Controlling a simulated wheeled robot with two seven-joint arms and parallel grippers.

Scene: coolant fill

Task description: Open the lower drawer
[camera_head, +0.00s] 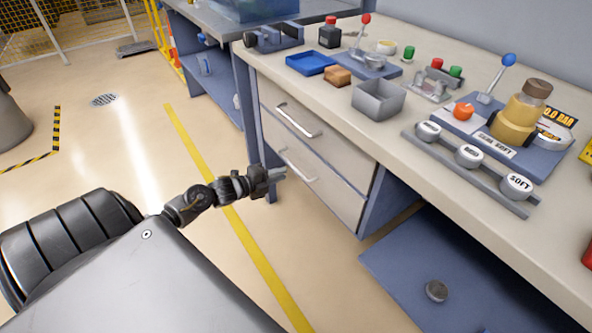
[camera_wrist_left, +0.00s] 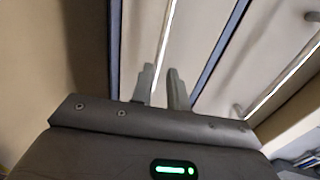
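The lower drawer (camera_head: 329,190) is a pale panel in the bench's blue frame, below the upper drawer. It looks closed. Its bar handle (camera_head: 303,169) slants across the front, and shows in the left wrist view as a bright bar (camera_wrist_left: 168,32). My left gripper (camera_head: 285,173) is at the near-left part of that handle. In the left wrist view its two fingers (camera_wrist_left: 162,72) stand a little apart, with the bar running down between them, close to the left finger. A gap shows beside the right finger. Contact cannot be told. My right gripper is out of view.
The upper drawer (camera_head: 312,134) is closed, with its own handle (camera_head: 298,118) just above. A blue lower shelf (camera_head: 400,262) with a round grey part (camera_head: 436,291) lies to the right. The bench top (camera_head: 330,95) carries trays and fixtures. Floor beside the drawers is clear.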

